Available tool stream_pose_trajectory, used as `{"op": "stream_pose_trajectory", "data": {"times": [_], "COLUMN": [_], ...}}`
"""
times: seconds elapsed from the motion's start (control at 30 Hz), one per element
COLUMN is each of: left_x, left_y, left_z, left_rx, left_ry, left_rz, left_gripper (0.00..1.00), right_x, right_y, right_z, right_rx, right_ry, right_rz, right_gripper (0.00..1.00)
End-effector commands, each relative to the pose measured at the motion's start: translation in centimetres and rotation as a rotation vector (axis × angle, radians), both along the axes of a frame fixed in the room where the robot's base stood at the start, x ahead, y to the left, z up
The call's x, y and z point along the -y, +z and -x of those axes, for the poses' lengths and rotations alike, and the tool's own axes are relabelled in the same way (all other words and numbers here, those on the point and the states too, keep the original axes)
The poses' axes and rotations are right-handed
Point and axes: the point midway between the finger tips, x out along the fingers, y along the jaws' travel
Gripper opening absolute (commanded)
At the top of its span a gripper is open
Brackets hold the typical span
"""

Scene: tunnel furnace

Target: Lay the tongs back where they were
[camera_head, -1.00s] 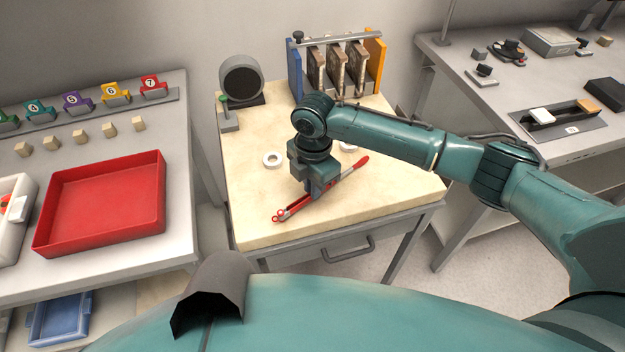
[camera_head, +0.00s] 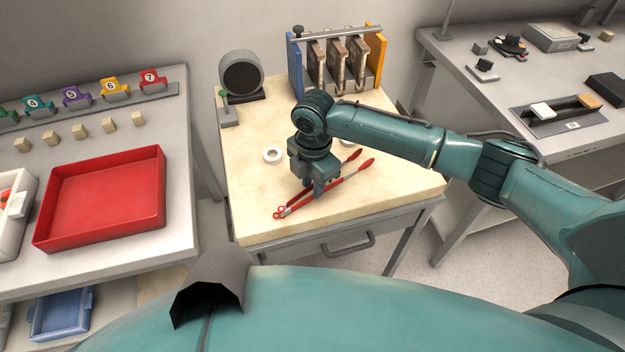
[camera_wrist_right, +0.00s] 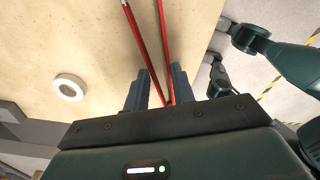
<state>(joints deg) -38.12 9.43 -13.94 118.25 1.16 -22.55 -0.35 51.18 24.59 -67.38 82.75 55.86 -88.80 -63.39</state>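The red-handled tongs (camera_head: 355,170) lie on the cream top of the small middle table (camera_head: 255,225), slanting from front left to back right with their two arms spread apart. My right gripper (camera_head: 316,190) is low over the middle of the tongs, pointing down, and hides part of them. In the right wrist view the gripper (camera_wrist_right: 160,85) has its two fingers apart, with the red tongs arms (camera_wrist_right: 165,40) running up from between them. I see a gap beside the tongs there, so they are not clamped. My left gripper is not in view.
White rings (camera_head: 272,155) lie behind the gripper. A round dark device (camera_head: 241,75) and a rack of upright plates (camera_head: 337,65) stand at the table's back. A red tray (camera_head: 100,205) is on the left table. The right bench (camera_head: 460,60) holds several small items.

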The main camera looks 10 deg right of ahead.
Motion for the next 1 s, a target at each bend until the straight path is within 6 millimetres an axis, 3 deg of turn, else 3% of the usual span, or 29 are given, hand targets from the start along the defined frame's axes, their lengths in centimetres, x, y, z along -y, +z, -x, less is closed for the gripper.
{"op": "stream_pose_trajectory", "data": {"times": [0.17,0.5,0.67,1.0], "left_x": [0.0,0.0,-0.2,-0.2], "left_y": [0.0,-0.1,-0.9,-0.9], "left_z": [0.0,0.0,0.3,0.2], "left_rx": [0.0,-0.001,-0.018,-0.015], "left_ry": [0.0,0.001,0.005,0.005], "left_rz": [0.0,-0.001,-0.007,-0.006], "left_gripper": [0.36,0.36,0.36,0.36], "right_x": [0.0,0.0,0.1,0.1], "right_y": [0.0,0.0,2.8,10.3], "right_z": [0.0,0.0,-0.1,-0.2], "right_rx": [0.001,0.0,0.004,0.005], "right_ry": [0.0,0.0,0.0,0.001], "right_rz": [0.0,0.0,-0.002,-0.002], "right_gripper": [0.36,0.36,0.36,0.36]}}
